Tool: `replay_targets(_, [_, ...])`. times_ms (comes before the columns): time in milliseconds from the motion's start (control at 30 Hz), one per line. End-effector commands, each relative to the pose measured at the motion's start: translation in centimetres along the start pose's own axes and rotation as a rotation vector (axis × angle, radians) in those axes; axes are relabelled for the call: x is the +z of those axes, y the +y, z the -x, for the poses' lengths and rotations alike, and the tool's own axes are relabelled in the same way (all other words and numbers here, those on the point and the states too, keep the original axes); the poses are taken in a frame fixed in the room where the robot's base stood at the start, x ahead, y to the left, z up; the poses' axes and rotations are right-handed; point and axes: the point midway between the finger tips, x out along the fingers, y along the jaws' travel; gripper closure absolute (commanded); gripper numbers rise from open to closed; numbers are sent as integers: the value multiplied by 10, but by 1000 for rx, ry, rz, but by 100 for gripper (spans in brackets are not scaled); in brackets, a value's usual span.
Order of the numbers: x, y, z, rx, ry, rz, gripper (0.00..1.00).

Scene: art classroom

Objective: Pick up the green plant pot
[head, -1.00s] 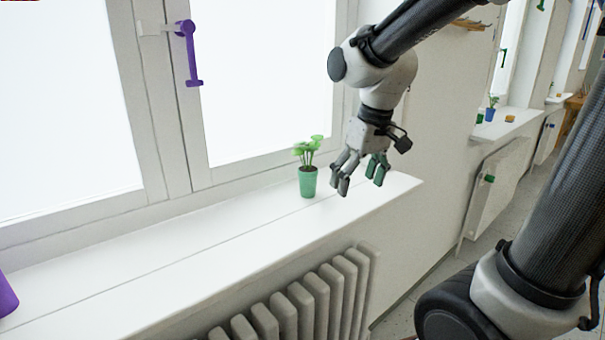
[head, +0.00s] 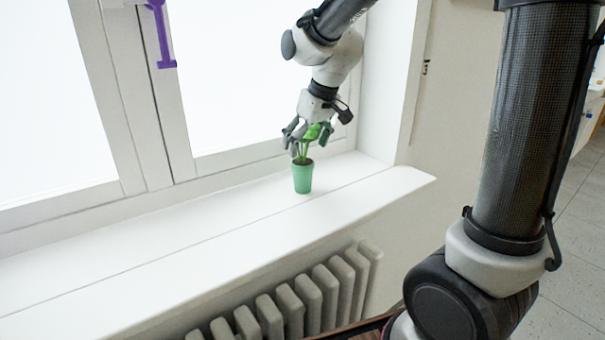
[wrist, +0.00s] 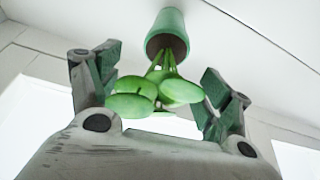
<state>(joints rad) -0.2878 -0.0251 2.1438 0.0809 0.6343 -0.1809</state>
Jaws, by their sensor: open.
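The green plant pot (head: 302,179) stands upright on the white windowsill, with a leafy green plant (head: 306,146) in it. My gripper (head: 306,143) is open just above the pot, with its fingers around the leaves. In the wrist view the plant pot (wrist: 167,34) shows beyond the fingertips, at the top. Its leaves (wrist: 155,93) lie between the two fingers of my gripper (wrist: 162,80). The fingers appear apart from the pot.
The white windowsill (head: 200,240) is otherwise clear to the left of the pot. The window frame (head: 160,150) with a purple handle (head: 161,35) stands behind. A radiator (head: 310,295) is below the sill, and a wall (head: 385,80) rises at the right.

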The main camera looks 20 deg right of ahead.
Motion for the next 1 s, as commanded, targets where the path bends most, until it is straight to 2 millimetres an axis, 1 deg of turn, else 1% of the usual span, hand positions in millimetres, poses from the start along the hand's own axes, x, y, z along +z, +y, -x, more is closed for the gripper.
replay_targets(200, [-1, -4, -35, 0, -4, 1, 21])
replay_targets(300, [-1, -3, -46, 0, -2, 0, 21])
replay_targets(400, [-2, -3, -51, 0, -1, 0, 21])
replay_targets(600, [-2, -3, -51, 0, 0, 0, 21])
replay_targets(867, [-2, -3, -51, 0, 0, 0, 68])
replay_targets(900, [-2, -3, -51, 0, 0, 0, 76])
replay_targets(933, [-2, -3, -51, 0, 1, 0, 79])
replay_targets(1000, [-2, -3, -51, 0, 1, 0, 79])
